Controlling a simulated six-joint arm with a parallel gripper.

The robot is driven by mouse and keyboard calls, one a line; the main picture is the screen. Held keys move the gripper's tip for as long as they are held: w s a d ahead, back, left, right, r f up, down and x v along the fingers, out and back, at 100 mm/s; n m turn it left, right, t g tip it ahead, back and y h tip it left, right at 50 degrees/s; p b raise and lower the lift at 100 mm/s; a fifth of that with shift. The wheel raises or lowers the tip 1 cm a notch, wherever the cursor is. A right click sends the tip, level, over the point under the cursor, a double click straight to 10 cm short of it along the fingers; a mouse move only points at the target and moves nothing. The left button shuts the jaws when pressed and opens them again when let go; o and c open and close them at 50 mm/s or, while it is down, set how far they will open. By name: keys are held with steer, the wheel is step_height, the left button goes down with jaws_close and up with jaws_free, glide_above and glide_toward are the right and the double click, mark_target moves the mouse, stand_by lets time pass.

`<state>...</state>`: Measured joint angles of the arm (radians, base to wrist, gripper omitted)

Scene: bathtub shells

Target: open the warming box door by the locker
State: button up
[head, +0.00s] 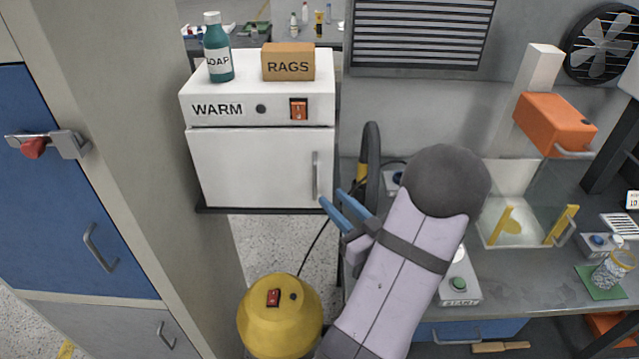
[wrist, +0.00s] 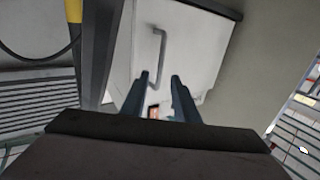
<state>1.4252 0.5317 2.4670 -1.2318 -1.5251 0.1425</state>
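The warming box (head: 262,150) is a white cabinet marked WARM, next to the blue locker (head: 70,190). Its door is shut, with a grey vertical handle (head: 316,176) near the right edge. My gripper (head: 331,202) has blue fingers and is just right of and below the handle in the head view. In the wrist view the handle (wrist: 157,58) shows beyond the fingertips, roughly between them and apart from them. My gripper (wrist: 160,78) is open with nothing between its fingers.
A soap bottle (head: 218,48) and a rags box (head: 288,62) stand on the warming box. A yellow vacuum (head: 280,318) stands on the floor below, with its black hose (head: 372,150) rising right of the box. A workbench (head: 500,300) lies right of my arm.

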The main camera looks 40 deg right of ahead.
mark_target(316, 182)
steer(key=w, duration=0.2)
steer(key=w+p, duration=0.1)
steer(key=w+d+p, duration=0.1)
steer(key=w, duration=0.1)
steer(key=shift+w, duration=0.3)
steer(key=shift+w+d+p, duration=0.2)
steer(key=shift+w+p, duration=0.2)
steer(key=shift+w, duration=0.4)
jaws_close()
